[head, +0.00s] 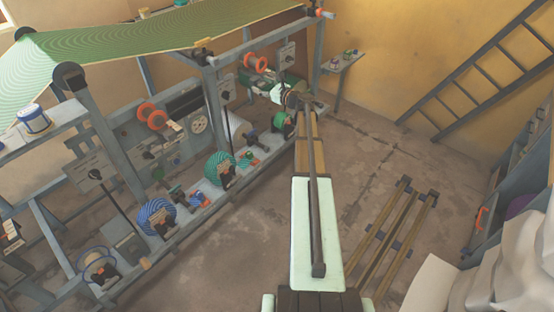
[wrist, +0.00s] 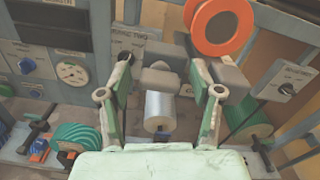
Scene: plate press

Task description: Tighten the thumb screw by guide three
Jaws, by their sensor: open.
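My gripper (wrist: 160,94) is open, its two green fingers spread apart with nothing held between them. A silver cylinder (wrist: 158,110) shows between the fingers, and I cannot tell its distance from them. In the head view my arm reaches away along the machine, and the gripper end is small near a green spool (head: 284,128). I cannot tell which part is the thumb screw by guide three; no guide three label is legible.
The machine frame (head: 215,105) carries teal (head: 218,165) and blue (head: 155,215) spools along its rail. An orange ring (wrist: 222,26) is close above the right finger. Slatted rails (head: 400,235) lie on the floor at right, and a ladder (head: 485,65) leans on the wall.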

